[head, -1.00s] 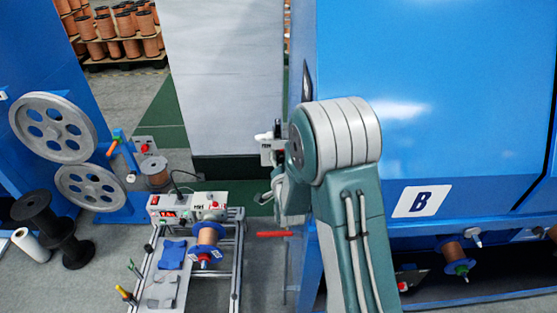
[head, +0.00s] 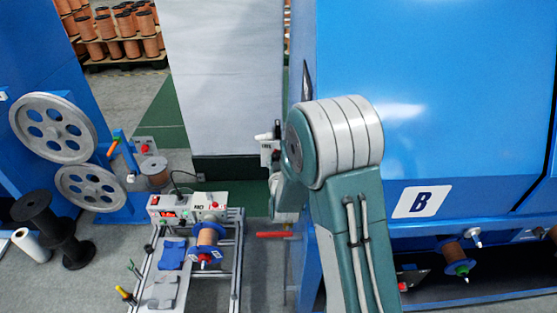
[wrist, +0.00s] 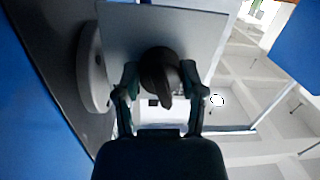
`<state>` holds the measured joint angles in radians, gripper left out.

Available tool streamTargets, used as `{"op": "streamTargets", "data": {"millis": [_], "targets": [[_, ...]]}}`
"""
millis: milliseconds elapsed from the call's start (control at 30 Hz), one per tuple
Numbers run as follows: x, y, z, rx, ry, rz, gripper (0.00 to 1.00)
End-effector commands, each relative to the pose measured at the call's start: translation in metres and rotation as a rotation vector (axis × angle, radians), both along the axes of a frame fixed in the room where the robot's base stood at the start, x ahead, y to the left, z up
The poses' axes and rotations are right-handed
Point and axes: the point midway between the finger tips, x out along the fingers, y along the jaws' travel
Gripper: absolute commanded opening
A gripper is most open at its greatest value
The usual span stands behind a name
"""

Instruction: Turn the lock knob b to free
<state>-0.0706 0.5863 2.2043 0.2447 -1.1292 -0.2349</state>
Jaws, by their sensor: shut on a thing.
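The dark round lock knob (wrist: 162,92) sits on a pale grey plate (wrist: 125,35) in the wrist view. Its raised pointer bar aims down the picture, towards my palm. My gripper (wrist: 160,70) has a finger on each side of the knob and is shut on it. In the head view my gripper and the knob cannot be made out, being behind or beside my arm. A small pale box (head: 267,154) with a tiny label shows left of my arm there; I cannot read the label surely.
A large blue cabinet marked B (head: 422,201) stands right of my arm. A red bar (head: 272,235) sticks out left at its lower edge. A bench frame with a copper spool (head: 208,236) stands at lower left. Grey pulley wheels (head: 90,187) are at far left.

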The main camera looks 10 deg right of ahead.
Motion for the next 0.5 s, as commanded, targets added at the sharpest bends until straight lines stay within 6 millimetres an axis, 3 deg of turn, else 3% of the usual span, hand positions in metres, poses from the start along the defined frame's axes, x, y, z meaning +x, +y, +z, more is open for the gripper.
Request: {"op": "streamTargets", "data": {"millis": [500], "targets": [[0.0013,0.0026,0.0008,-0.363,0.070,0.004,0.05]]}}
